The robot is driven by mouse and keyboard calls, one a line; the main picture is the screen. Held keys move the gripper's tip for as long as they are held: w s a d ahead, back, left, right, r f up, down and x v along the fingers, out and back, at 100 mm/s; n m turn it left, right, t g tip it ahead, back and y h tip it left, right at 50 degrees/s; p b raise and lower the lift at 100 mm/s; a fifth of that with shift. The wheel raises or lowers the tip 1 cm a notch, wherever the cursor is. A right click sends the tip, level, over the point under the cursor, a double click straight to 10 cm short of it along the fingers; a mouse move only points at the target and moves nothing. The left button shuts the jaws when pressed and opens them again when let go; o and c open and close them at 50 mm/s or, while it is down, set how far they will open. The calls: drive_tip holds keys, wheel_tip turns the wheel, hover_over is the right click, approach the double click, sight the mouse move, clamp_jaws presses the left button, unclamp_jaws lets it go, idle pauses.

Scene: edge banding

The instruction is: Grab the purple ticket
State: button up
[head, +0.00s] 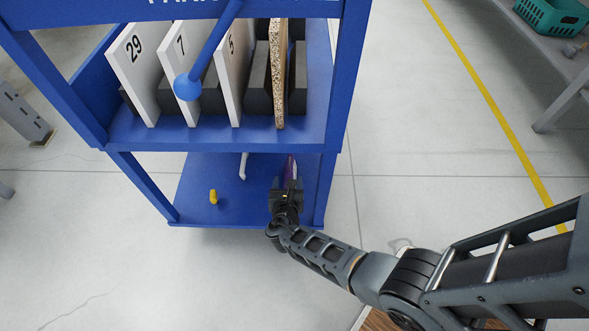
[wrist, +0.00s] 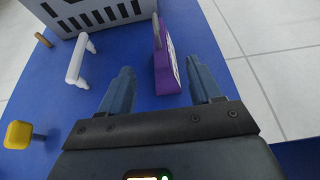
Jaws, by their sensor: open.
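The purple ticket (wrist: 163,68) stands upright on the blue lower shelf (wrist: 60,110), a pale printed face on its right side. In the head view only a sliver of the ticket (head: 291,167) shows behind my gripper (head: 287,187). In the wrist view my gripper (wrist: 159,67) is open, with one finger to the left of the ticket and one to the right. The ticket's near end lies between the fingertips, nearer the right finger. There is a visible gap on the left; I cannot tell whether the right finger touches it.
A white bracket-shaped piece (wrist: 76,62) and a yellow knob-like piece (wrist: 18,134) are left of the ticket. A grey slotted basket (wrist: 105,10) is behind it. The blue upper shelf (head: 200,138) with numbered boards (head: 135,70) is above my gripper.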

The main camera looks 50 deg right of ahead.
sight(290, 173)
drive_tip(key=b+x, duration=0.1)
drive_tip(key=x, duration=0.1)
drive_tip(key=b+x, duration=0.1)
drive_tip(key=x, duration=0.1)
drive_tip(key=f+b+x, duration=0.1)
drive_tip(key=b+x, duration=0.1)
drive_tip(key=shift+s+d, duration=0.1)
drive_tip(key=shift+d, duration=0.1)
drive_tip(key=shift+w+d, duration=0.25)
drive_tip(key=shift+c, duration=0.3)
clamp_jaws()
